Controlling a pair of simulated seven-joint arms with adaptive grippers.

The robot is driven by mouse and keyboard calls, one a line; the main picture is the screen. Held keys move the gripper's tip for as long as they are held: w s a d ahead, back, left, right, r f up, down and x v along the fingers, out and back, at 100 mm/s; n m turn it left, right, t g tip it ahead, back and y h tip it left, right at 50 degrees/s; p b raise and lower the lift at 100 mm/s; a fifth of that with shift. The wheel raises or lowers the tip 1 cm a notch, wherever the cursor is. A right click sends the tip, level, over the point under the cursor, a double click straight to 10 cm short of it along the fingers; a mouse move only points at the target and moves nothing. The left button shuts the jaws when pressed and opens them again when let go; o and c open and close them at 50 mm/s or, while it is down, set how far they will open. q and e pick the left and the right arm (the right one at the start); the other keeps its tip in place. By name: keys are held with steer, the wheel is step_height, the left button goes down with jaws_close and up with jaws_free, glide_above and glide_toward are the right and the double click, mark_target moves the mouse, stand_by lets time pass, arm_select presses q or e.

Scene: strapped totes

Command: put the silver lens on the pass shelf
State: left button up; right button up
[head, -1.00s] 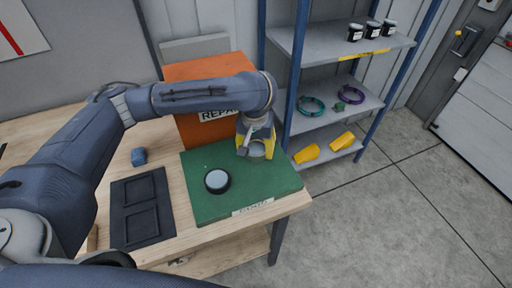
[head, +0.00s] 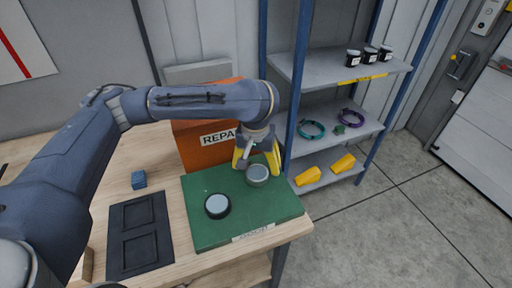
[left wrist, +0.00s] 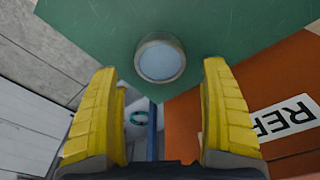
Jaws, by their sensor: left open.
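The silver lens (head: 258,176), a short cylinder with a grey rim and pale face, stands on the back right of the green mat (head: 240,220). My left gripper (head: 258,167) is open and empty behind and above it, its yellow fingers apart on either side in the head view. In the left wrist view the silver lens (left wrist: 160,61) shows beyond and between the fingertips (left wrist: 160,78), with no visible contact. A rack with grey shelves (head: 330,65) and blue posts stands right of the table; its top shelf has a yellow label I cannot read. My right gripper is not visible.
A black-rimmed lens (head: 217,206) lies on the mat. An orange box (head: 195,148) stands behind. A black two-pocket tray (head: 140,235) and blue block (head: 139,179) are left. The rack holds black jars (head: 370,54), rings (head: 311,129) and yellow pieces (head: 308,177); its top shelf has free room.

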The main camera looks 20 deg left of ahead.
mark_target(256, 176)
arm_select(q)
step_height(256, 176, up, 8)
steer(key=shift+s+f, duration=0.2)
steer(key=shift+s, duration=0.25)
stand_by(0.5)
